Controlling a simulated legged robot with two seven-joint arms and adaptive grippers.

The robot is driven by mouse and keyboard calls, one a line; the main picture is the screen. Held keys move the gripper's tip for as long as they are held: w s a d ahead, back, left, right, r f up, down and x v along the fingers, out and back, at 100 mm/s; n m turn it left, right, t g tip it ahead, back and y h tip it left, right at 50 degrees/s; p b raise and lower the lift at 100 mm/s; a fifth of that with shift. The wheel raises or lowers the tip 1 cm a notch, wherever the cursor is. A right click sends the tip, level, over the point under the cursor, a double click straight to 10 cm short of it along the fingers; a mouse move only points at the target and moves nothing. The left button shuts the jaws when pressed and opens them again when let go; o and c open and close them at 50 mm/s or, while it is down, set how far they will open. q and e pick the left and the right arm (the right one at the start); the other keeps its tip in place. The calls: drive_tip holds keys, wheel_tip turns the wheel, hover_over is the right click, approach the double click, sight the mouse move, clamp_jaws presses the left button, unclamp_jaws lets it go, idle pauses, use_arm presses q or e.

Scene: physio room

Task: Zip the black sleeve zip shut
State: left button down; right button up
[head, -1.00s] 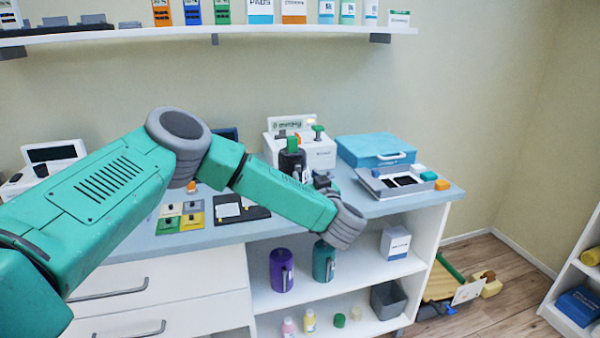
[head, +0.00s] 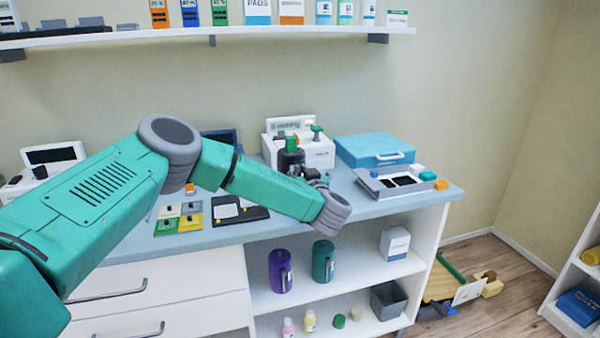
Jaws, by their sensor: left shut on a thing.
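My left gripper (head: 313,175) is small, dark and mostly hidden behind my own wrist, above the right part of the counter. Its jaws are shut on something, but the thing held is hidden. A flat black sleeve-like case (head: 257,213) with white cards on it lies on the counter, left of the wrist and partly behind my forearm. I cannot make out a zip or its pull on it. An upright dark cylinder (head: 290,160) with a green and orange top stands just behind and left of the gripper; whether they touch is unclear. My right gripper is out of view.
On the counter (head: 385,205) are a blue case (head: 372,150), a grey tray (head: 393,184) and a white machine (head: 318,152). Coloured cards (head: 192,222) lie left. A wall shelf (head: 250,34) runs above.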

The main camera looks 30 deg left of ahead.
use_arm(q)
wheel_tip(320, 180, down, 8)
drive_tip(key=b, duration=0.3)
drive_tip(key=shift+a+f, duration=0.15)
drive_tip(key=shift+f, duration=0.05)
drive_tip(key=shift+s+f, duration=0.1)
drive_tip(key=shift+f, duration=0.2)
drive_tip(key=c, duration=1.5)
unclamp_jaws()
drive_tip(key=shift+c, duration=0.2)
drive_tip(key=shift+s, duration=0.1)
drive_tip(key=v, duration=1.1)
drive_tip(key=shift+s+d, duration=0.3)
